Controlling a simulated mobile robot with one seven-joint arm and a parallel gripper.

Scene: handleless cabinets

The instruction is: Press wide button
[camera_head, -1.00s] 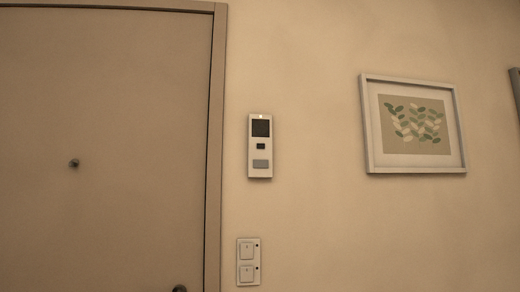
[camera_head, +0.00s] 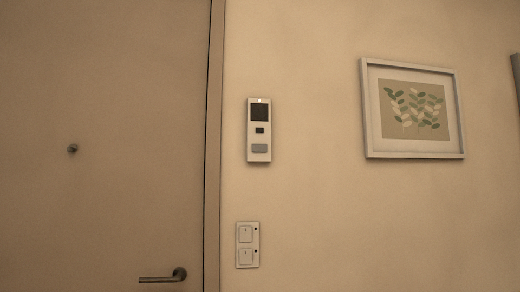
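A white upright intercom panel (camera_head: 259,130) is mounted on the wall just right of the door frame. It has a dark square screen (camera_head: 259,113) at its top and a small dark button (camera_head: 260,130) below that. A wide grey button (camera_head: 259,148) sits at the panel's lower part. Nothing touches or covers the panel. My gripper is not in view.
A closed door (camera_head: 110,130) fills the left side, with a lever handle (camera_head: 165,276) low down and a small round peephole or knob (camera_head: 72,149). A double switch plate (camera_head: 247,245) is below the panel. A framed leaf picture (camera_head: 412,108) hangs right.

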